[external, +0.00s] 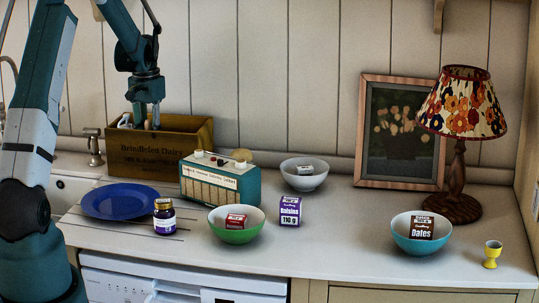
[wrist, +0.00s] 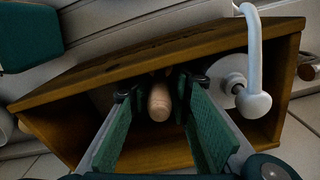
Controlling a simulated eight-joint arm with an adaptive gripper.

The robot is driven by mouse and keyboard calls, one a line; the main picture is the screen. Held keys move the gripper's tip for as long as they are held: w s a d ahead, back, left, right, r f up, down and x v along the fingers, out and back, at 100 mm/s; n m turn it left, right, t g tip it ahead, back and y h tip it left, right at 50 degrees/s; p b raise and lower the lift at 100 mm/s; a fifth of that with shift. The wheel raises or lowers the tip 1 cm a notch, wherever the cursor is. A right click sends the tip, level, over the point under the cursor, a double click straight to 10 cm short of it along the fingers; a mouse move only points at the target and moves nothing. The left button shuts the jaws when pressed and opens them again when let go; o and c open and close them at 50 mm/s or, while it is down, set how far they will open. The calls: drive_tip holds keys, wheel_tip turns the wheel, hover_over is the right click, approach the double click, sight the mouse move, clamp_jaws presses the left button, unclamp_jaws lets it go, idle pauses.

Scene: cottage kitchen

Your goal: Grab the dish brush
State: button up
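My gripper (external: 148,118) points down into the wooden crate (external: 160,158) at the back left of the counter. In the wrist view my gripper (wrist: 158,92) is open, with its two green fingers spread inside the crate (wrist: 75,85). A rounded wooden handle (wrist: 160,102), which looks like the dish brush's, stands between the fingers and points toward the camera. A gap seems to show between the handle and each finger. The brush's head is hidden or too dark to make out.
A white hooked item (wrist: 254,60) rises near the crate's right side in the wrist view, close to my fingers. The crate's walls surround my fingers. A teal radio (external: 222,182) stands right of the crate and a blue plate (external: 120,201) lies in front.

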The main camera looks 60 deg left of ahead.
drive_tip(key=shift+c, duration=0.6)
clamp_jaws()
wheel_tip(320, 180, up, 18)
drive_tip(key=shift+b, duration=0.35)
idle(0.6)
